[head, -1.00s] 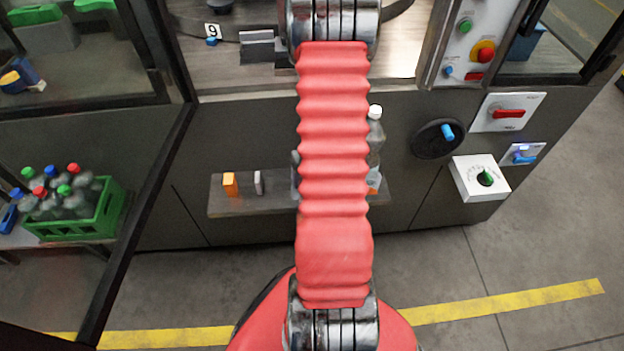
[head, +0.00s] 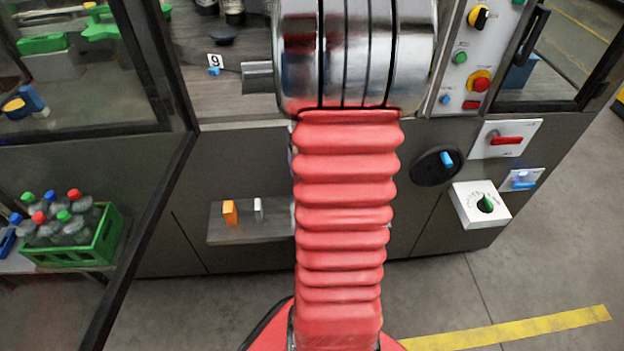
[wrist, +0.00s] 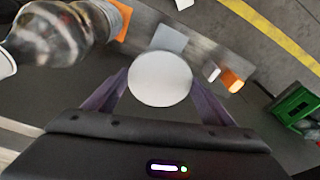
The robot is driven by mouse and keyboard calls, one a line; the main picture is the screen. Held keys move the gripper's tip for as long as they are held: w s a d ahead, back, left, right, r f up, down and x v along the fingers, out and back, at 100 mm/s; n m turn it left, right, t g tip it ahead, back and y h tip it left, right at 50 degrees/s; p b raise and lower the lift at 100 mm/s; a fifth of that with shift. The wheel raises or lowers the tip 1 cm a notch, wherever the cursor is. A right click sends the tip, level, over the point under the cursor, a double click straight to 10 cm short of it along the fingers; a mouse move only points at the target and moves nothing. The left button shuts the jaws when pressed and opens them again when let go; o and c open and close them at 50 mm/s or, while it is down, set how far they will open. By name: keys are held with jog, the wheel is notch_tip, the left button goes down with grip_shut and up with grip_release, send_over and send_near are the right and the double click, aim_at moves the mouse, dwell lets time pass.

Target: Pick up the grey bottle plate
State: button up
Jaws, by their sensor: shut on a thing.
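The grey bottle plate (wrist: 160,80) is a pale round disc in the wrist view. It sits between the two purple fingers of my gripper (wrist: 155,100), which are shut on it. Its face is turned to the wrist camera, and its underside is hidden. In the head view my own red arm and its metal joint cover the fingers and the plate.
A clear bottle (wrist: 55,38) stands close on the left in the wrist view. A low shelf (head: 262,230) carries an orange block (head: 230,212) and a small white block (head: 258,209). A green crate (head: 104,240) of bottles is at left. Knobs line the right.

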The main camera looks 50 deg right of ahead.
notch_tip(320, 180, up, 8)
jog(key=shift+r, duration=0.15)
jog(key=shift+w, duration=0.1)
dwell(0.5)
